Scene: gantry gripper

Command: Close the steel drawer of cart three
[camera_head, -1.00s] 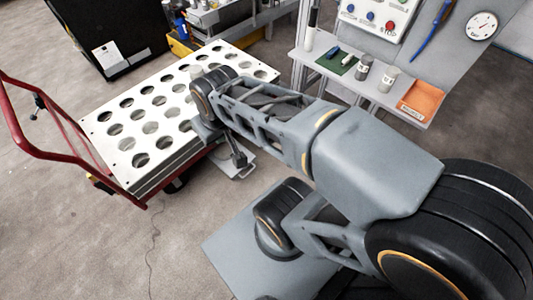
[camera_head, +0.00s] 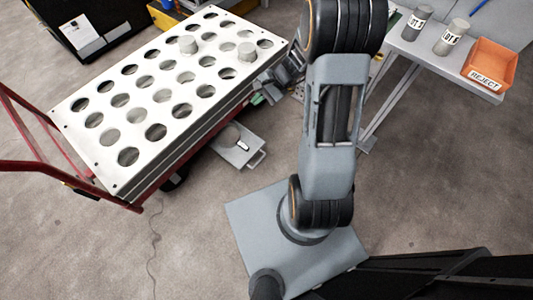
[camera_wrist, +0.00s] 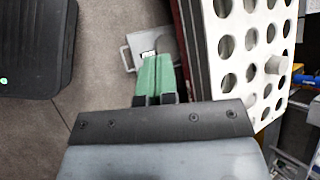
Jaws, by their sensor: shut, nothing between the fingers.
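The steel drawer (camera_head: 248,147) sticks out from under the right side of the cart (camera_head: 118,82), low near the floor, so it stands open. A handle loop is at its outer end. It also shows in the wrist view (camera_wrist: 135,41), just beyond the fingertips. My gripper (camera_head: 258,98) is beside the cart's right edge, above and behind the drawer in the head view. In the wrist view its green fingers (camera_wrist: 156,60) are together and empty, pointing toward the drawer. I cannot tell whether they touch it. The drawer's inner end is hidden under the cart.
A bench with an orange reject bin (camera_head: 490,62) stands at the right. The floor (camera_head: 200,225) in front of the cart is clear.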

